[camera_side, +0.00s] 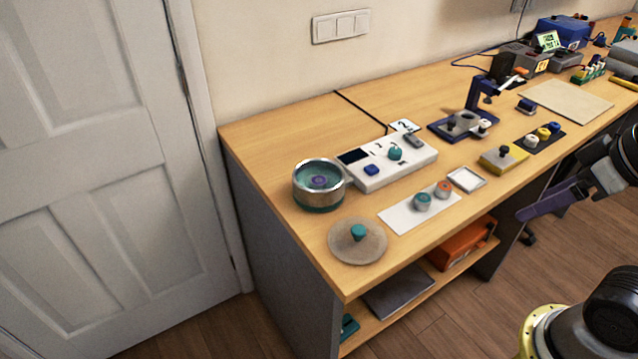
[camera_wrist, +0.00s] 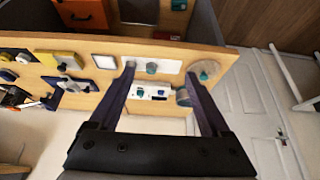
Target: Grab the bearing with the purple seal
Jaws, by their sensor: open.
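A small purple ring (camera_side: 319,181), which may be the bearing with the purple seal, sits in the middle of the teal interior of a round metal pot (camera_side: 304,190) at the desk's left end. The pot also shows in the wrist view (camera_wrist: 182,98), partly behind a finger; the ring cannot be made out there. Two small round parts, one with a teal top (camera_side: 422,202) and one with an orange top (camera_side: 443,189), stand on a white mat (camera_side: 397,219). My gripper (camera_wrist: 160,69) is open and empty, its dark purple fingers apart. In the side view it is at the right edge, away from the pot.
A round lid (camera_side: 345,246) with a teal knob lies in front of the pot. A white control box (camera_side: 372,183) with a teal knob stands right of it. Farther right are an empty white tray (camera_side: 467,179), a yellow block (camera_side: 503,160) and a blue press (camera_side: 480,100).

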